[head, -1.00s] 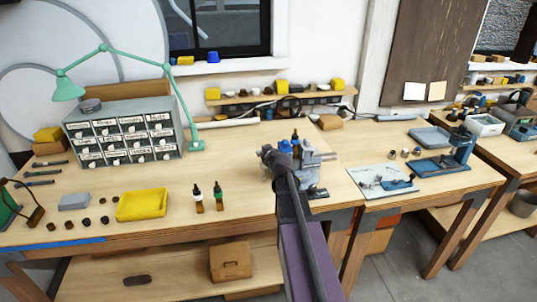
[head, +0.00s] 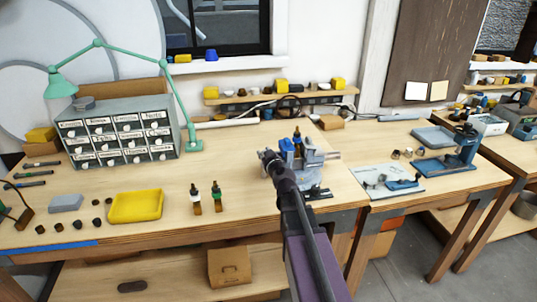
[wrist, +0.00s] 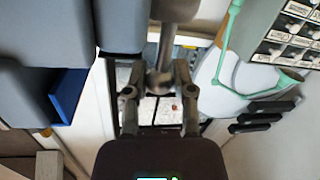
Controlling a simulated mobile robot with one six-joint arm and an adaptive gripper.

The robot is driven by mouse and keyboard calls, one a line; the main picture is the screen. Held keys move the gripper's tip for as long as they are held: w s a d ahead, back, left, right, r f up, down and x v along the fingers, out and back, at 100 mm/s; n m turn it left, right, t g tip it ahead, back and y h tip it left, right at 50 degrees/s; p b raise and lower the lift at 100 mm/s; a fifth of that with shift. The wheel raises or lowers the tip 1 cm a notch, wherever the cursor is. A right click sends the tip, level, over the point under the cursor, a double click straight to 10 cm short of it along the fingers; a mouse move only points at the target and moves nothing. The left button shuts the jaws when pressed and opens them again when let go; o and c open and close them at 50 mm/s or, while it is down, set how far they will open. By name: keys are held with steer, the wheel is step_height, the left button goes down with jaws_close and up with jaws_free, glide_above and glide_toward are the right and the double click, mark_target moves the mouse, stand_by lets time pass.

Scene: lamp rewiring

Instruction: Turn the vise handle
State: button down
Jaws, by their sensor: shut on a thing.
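The blue-grey vise (head: 312,172) stands at the front right of the main workbench, partly behind my arm. My gripper (head: 268,160) is at the vise's left side in the head view, where my arm hides the handle. In the wrist view my gripper (wrist: 159,92) has its two fingers on either side of the metal vise handle (wrist: 162,80) and is shut on it. The handle runs up to a round grey metal part at the top of that view. Large grey vise parts (wrist: 45,30) fill its upper left.
A drawer cabinet (head: 115,135) and green lamp (head: 62,84) are at the back left. The bench between is clear.

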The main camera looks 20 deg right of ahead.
steer(key=shift+s+a, duration=0.15)
steer(key=shift+a, duration=0.1)
steer(key=shift+c, duration=2.3)
jaws_free()
steer(key=shift+a, duration=0.15)
steer(key=shift+d, duration=0.3)
steer(key=shift+d+r+p, duration=0.1)
steer(key=shift+d+p, duration=0.1)
steer(key=shift+p, duration=0.15)
steer(key=shift+w, duration=0.2)
